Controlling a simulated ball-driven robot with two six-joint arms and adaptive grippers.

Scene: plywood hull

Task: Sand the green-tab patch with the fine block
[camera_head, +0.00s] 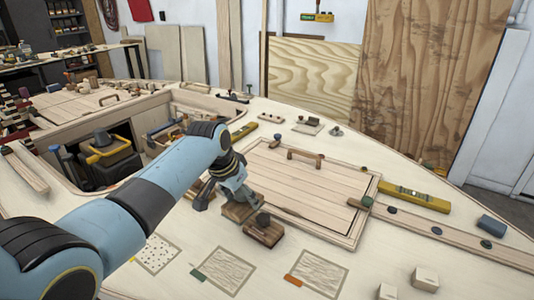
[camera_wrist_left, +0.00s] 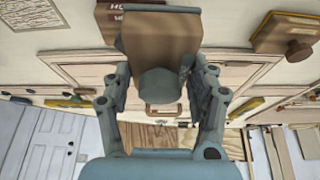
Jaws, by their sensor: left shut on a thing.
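My left gripper (camera_head: 228,190) is shut on the grey knob (camera_wrist_left: 160,85) of a brown sanding block (camera_head: 238,212). In the left wrist view the held block (camera_wrist_left: 160,35) lies beyond the fingers. I cannot tell whether it touches the deck. A darker knobbed block (camera_head: 263,233) sits just right of it. Another knobbed block (camera_wrist_left: 285,35) shows at right in the wrist view. No grade marking for the held block is readable. The green-tab patch (camera_head: 222,270), a pale outlined square with its green tab (camera_head: 198,274), lies bare nearer me. My right gripper is out of view.
An orange-tab patch (camera_head: 318,272) lies right of the green-tab one, a speckled patch (camera_head: 157,253) left. A framed hatch (camera_head: 305,190) with a handle is beyond the blocks. An open well (camera_head: 110,160) lies left. Pale cubes (camera_head: 425,278) stand at front right.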

